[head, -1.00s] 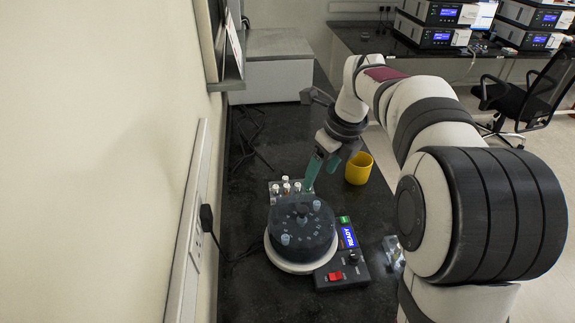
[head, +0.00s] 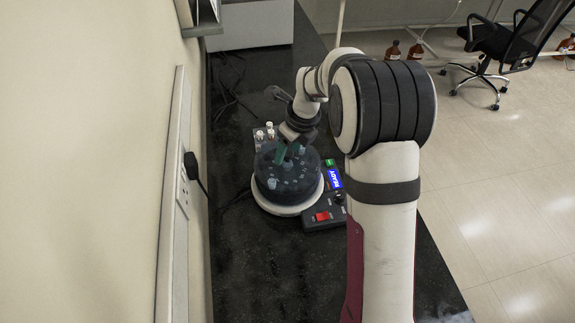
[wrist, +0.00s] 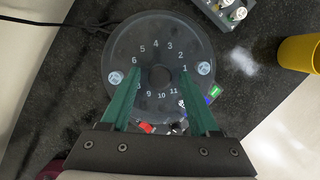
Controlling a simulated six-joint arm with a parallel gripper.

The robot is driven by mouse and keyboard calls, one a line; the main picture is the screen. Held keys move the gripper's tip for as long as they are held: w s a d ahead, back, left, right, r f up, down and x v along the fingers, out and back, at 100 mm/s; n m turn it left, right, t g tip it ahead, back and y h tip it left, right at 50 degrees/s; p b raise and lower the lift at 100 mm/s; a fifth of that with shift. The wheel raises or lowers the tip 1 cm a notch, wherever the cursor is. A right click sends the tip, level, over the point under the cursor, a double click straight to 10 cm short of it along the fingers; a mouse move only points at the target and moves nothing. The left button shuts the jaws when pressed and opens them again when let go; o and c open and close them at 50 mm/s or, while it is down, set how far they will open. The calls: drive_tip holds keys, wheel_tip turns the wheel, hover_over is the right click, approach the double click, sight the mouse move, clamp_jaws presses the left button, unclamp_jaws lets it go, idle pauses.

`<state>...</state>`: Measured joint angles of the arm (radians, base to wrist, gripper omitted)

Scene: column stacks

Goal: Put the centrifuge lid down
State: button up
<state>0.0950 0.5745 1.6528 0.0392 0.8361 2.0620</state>
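The centrifuge's white base (head: 290,209) stands on the dark bench, with the smoky see-through lid (head: 268,170) over it. The lid looks level on the base. In the wrist view the lid (wrist: 160,32) is a round disc with a ring of numbers and two capped tubes showing through on opposite sides. Its dark centre knob (wrist: 160,77) lies between the tips of my gripper (wrist: 159,74). The green fingers are apart, with a gap to the knob on both sides. In the head view my gripper (head: 288,152) is over the lid, and the arm partly hides it.
A tube rack (wrist: 219,14) with several white-capped tubes stands beside the centrifuge. A yellow cup (wrist: 300,53) is farther right in the wrist view. The control box (head: 322,217) with a red switch is at the centrifuge's right. Cables (head: 228,90) lie near the wall.

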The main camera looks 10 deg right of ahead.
clamp_jaws()
idle(1.2)
